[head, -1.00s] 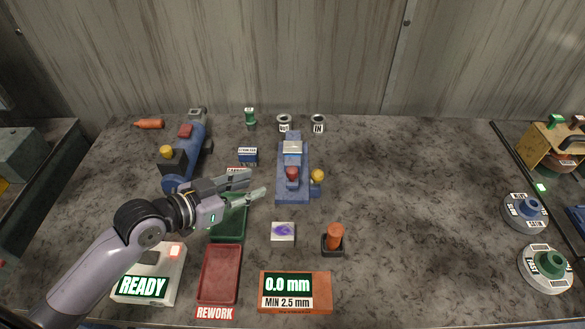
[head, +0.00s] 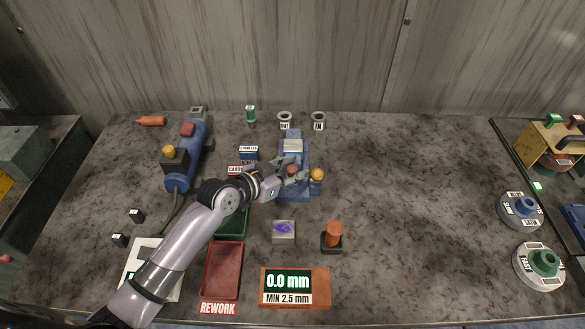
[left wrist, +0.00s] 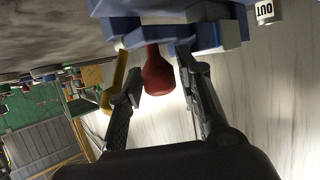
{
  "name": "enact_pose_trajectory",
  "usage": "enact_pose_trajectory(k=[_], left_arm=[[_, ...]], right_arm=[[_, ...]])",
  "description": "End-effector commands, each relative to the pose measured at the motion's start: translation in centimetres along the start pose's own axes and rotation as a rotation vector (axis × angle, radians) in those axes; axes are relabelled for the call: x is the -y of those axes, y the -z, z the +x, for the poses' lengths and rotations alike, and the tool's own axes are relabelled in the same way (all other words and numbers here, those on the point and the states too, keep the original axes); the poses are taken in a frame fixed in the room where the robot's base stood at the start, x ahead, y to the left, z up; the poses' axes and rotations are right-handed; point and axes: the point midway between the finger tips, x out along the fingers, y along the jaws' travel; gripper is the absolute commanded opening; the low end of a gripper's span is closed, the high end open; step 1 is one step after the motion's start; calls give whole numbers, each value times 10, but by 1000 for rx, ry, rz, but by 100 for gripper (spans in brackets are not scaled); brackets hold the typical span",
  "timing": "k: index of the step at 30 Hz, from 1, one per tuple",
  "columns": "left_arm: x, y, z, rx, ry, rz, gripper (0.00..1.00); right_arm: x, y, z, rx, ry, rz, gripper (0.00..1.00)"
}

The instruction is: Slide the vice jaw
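The blue vice (head: 292,152) stands at the middle back of the bench, with a pale block at its far end. A red knob (head: 292,170) stands up from the vice, and a yellow ball-ended handle (head: 317,174) is at its right. My left gripper (head: 287,172) is at the red knob. In the left wrist view the red knob (left wrist: 158,76) is between the two fingers (left wrist: 160,85), with gaps showing, and the yellow handle (left wrist: 112,90) is beside the left finger. My right gripper is not in view.
A blue machine (head: 187,150) stands left of the vice. A green tray (head: 232,224), a red rework tray (head: 221,270), a purple-marked block (head: 284,231), an orange-handled tool (head: 333,235) and a 0.0 mm display (head: 295,288) lie nearer.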

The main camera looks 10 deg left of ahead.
Motion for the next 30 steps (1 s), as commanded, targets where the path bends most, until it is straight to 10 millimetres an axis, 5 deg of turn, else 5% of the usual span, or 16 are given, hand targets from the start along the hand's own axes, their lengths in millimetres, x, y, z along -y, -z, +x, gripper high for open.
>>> enact_pose_trajectory(k=[3,18,30], left_arm=[[0,0,0,0,0,0,32],[0,0,-1,0,0,0,0],[0,0,-1,0,0,-1,0]], right_arm=[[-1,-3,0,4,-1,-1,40],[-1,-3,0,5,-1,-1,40],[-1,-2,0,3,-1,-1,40]])
